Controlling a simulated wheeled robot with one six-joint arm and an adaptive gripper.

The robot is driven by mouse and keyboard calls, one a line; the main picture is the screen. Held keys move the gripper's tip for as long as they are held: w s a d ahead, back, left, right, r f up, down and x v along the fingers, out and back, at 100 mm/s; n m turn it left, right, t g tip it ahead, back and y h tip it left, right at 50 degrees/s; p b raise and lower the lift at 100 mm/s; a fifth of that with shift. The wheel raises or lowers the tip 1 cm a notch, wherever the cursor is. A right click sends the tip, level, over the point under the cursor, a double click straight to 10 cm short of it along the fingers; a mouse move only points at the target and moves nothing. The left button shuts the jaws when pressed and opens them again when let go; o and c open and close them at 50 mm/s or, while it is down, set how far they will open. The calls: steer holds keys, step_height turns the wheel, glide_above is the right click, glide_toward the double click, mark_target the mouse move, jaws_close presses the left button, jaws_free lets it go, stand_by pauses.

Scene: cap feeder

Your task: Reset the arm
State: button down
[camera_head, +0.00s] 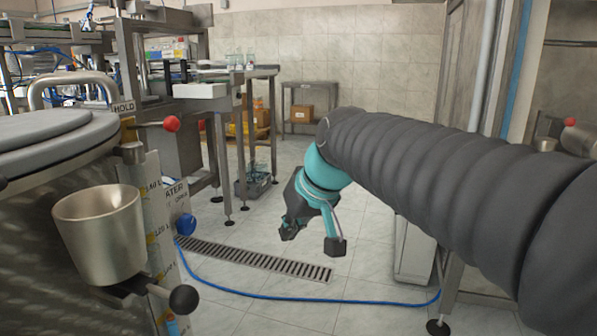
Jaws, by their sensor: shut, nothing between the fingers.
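My arm, in a dark grey ribbed sleeve, reaches in from the right edge towards the middle of the view. Its teal and dark wrist hangs at the end, tilted downward. My gripper (311,240) is over the open tiled floor, shut and empty. It is apart from the machines and touches nothing that I can see. The sleeve hides part of the floor and the wall behind it.
A large metal vessel with a grey lid (45,140) and a metal cup (103,230) stand close on the left. A blue hose (300,297) and a drain grate (250,258) lie on the floor. A small steel table (305,88) stands at the back.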

steer(key=s+d+f+m+h+p, duration=0.1)
steer(key=s+d+f+m+h, duration=0.1)
steer(key=s+d+f, duration=0.3)
steer(key=s+d+f+m+h+p, duration=0.2)
steer(key=s+d+f, duration=0.4)
steer(key=s+d, duration=0.6)
steer(key=shift+s+d+m+t, duration=0.25)
steer(key=shift+s+m, duration=0.25)
steer(key=shift+s, duration=0.35)
steer(key=shift+a, duration=0.2)
